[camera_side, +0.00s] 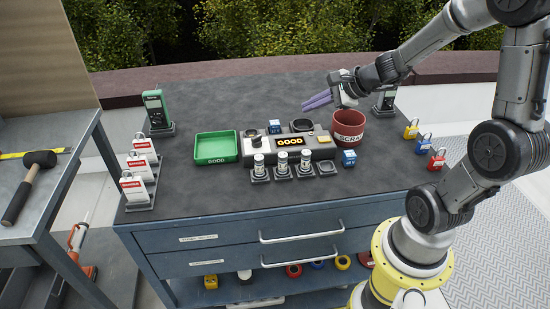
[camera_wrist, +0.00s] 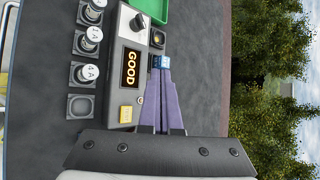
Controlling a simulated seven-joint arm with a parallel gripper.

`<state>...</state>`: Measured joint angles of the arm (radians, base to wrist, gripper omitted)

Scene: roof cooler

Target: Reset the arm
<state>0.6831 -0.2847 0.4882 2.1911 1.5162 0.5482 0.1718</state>
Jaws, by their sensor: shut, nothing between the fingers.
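My gripper (camera_side: 318,101) has purple fingers pointing left above the back right of the workbench, beside the red SCRAP bin (camera_side: 349,130) and higher than its rim. In the wrist view the fingers (camera_wrist: 161,82) are together with nothing between them. A small blue block (camera_wrist: 161,62) appears just past the fingertips there, though it sits on the bench below. The grey tester (camera_side: 318,148) shows GOOD on its display (camera_wrist: 131,69). In front of it, three white-capped canisters (camera_side: 282,163) stand in holders, and the holder at the right (camera_side: 326,168) is empty.
A green GOOD tray (camera_side: 216,147) stands left of the tester and looks empty. Another blue block (camera_side: 349,158) sits front right. Meters (camera_side: 157,110), red-and-white tags (camera_side: 134,187) and colored padlocks (camera_side: 424,143) line the bench sides.

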